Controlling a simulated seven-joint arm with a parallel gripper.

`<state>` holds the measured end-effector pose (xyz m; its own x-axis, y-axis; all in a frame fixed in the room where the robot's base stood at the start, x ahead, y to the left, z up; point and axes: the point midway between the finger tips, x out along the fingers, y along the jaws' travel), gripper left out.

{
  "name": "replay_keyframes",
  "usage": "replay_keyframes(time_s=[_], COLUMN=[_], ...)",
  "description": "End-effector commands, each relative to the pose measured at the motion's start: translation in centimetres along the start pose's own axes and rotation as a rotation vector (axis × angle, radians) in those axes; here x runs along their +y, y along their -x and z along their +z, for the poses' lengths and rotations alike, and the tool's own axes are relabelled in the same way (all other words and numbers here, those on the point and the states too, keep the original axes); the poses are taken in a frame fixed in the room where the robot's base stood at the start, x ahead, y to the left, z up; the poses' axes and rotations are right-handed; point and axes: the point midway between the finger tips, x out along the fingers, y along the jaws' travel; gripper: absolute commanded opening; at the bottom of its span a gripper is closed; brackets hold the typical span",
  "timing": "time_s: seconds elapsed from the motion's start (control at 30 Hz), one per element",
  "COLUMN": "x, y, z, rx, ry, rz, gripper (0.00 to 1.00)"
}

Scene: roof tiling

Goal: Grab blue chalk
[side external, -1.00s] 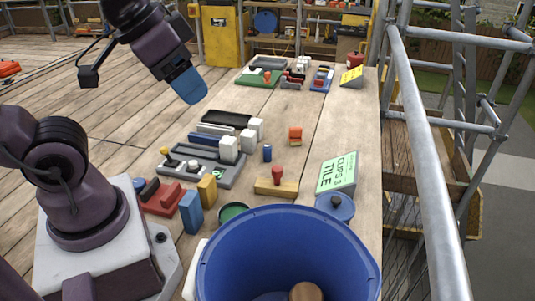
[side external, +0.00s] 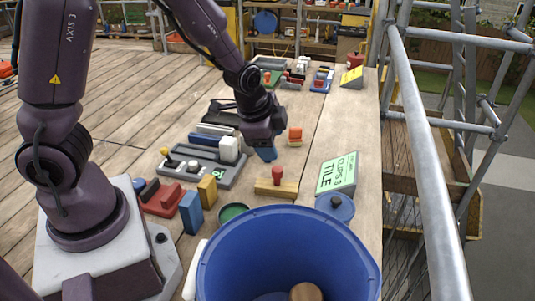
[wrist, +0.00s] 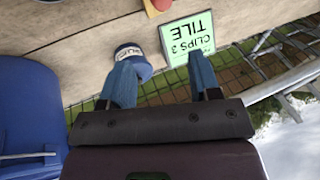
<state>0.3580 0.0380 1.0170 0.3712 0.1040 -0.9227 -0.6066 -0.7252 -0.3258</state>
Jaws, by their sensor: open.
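My gripper (side external: 266,154) hangs over the middle of the bench, with its blue fingertips low near where a small blue cylinder, likely the blue chalk, stood earlier. I cannot make that cylinder out now; my gripper seems to hide it. In the wrist view my gripper (wrist: 161,62) has its two blue fingers wide apart, with nothing held between them. Beyond the fingers that view shows a blue lidded pot (wrist: 138,68) and the green tile clips sign (wrist: 188,38).
A wooden block with red knob (side external: 277,187) lies just in front of my gripper. White blocks (side external: 228,149) and a grey tray (side external: 226,178) stand to its left, a red-orange block (side external: 295,136) to its right. A large blue bucket (side external: 290,235) fills the front.

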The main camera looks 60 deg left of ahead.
Motion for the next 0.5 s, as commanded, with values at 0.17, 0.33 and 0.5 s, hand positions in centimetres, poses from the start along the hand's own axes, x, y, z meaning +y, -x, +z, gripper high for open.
replay_keyframes(time_s=[0.17,0.33,0.5], x=[-1.1,-2.7,-4.5], y=[-6.7,-10.9,-13.7], z=[2.7,5.4,7.7], rx=[-0.149,-0.294,-0.446], ry=[-0.298,-0.607,-0.931], rz=[-0.108,-0.213,-0.309], gripper=[0.57,0.57,0.57])
